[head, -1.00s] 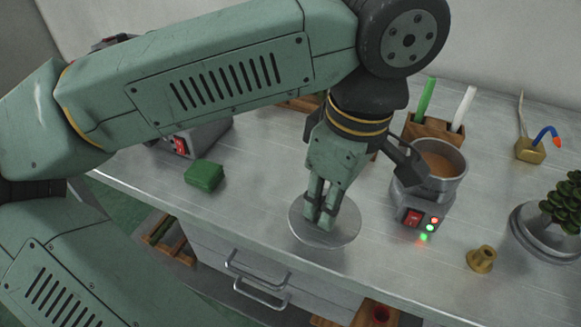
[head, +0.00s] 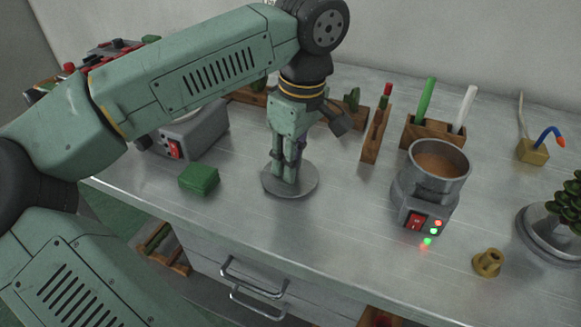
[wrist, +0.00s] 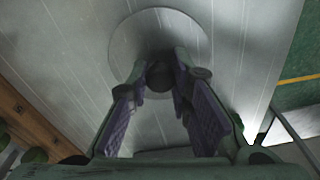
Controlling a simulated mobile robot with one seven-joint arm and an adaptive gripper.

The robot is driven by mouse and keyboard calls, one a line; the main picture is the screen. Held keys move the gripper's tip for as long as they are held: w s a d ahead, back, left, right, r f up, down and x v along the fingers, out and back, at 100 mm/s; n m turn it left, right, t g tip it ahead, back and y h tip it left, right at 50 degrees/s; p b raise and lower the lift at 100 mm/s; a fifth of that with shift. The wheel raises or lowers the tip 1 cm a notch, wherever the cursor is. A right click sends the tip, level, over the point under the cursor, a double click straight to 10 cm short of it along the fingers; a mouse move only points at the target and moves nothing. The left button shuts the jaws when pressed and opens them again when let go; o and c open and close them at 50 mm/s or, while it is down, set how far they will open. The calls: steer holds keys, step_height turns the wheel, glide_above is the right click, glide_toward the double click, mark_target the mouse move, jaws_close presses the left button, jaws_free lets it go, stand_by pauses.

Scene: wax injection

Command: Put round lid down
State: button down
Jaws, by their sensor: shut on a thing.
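The round lid (head: 306,189) is a flat grey metal disc with a dark knob in its middle. In the head view it is low over the bench, left of the wax pot; I cannot tell whether it touches the top. My gripper (head: 286,180) points straight down over its centre, shut on the knob, with the fingers hiding most of it. In the wrist view the lid (wrist: 200,48) shows beyond the fingertips, and the knob (wrist: 160,77) is between the finger pads. The wax pot (head: 408,165) stands uncovered with brown wax in it.
A green block (head: 199,179) lies left of the lid. A brass fitting (head: 487,263) sits at the front right. Wooden holders (head: 433,132) with tools stand behind. The bench's front strip (head: 300,235) is clear, above drawer handles (head: 252,278).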

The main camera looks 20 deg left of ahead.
mark_target(298, 175)
steer(key=shift+f, duration=0.25)
steer(key=c, duration=1.5)
jaws_free()
steer(key=shift+o, duration=0.2)
step_height(298, 175, up, 12)
steer(key=d+p, duration=0.1)
steer(key=p, duration=0.8)
steer(key=shift+d+r, duration=0.15)
steer(key=shift+d, duration=0.05)
